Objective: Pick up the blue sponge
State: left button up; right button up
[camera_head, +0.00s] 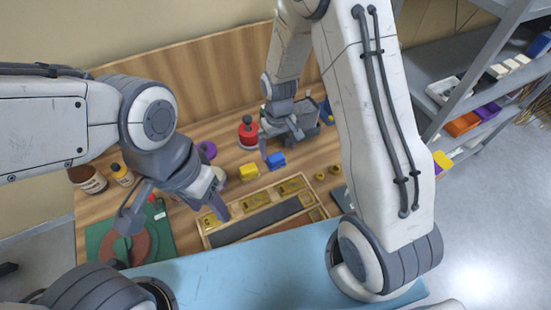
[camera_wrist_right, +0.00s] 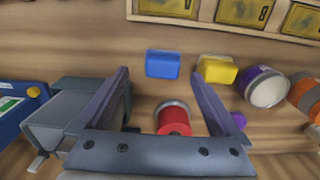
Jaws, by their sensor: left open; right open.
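The blue sponge (camera_head: 276,160) is a small blue block lying on the wooden table, near the middle of the head view. It also shows in the right wrist view (camera_wrist_right: 163,64), just beyond and between the fingertips. My right gripper (camera_wrist_right: 160,82) is open and empty, with its fingers pointing toward the sponge; I see no contact. In the head view the right gripper (camera_head: 282,145) is just behind the sponge. My left gripper (camera_head: 180,215) is open and empty at the left, above the green mat and tray area, away from the sponge.
A yellow block (camera_wrist_right: 217,69) lies right of the sponge in the wrist view. A red-topped item (camera_wrist_right: 173,118) stands between my right fingers. A grey bin (camera_wrist_right: 70,115) is beside the left finger. A wooden tray (camera_head: 262,231) lies in front. A shelf (camera_head: 455,85) stands at right.

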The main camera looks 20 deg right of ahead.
aim_at(276, 157)
jog(key=shift+f, duration=0.6)
jog(key=f, duration=0.1)
jog(key=f+p, duration=0.1)
jog(key=f, duration=0.1)
jog(key=f+p, duration=0.1)
jog(key=shift+w+a+f, duration=0.15)
jog(key=shift+a, duration=0.1)
jog(key=shift+f, duration=0.4)
jog(key=c, duration=1.3)
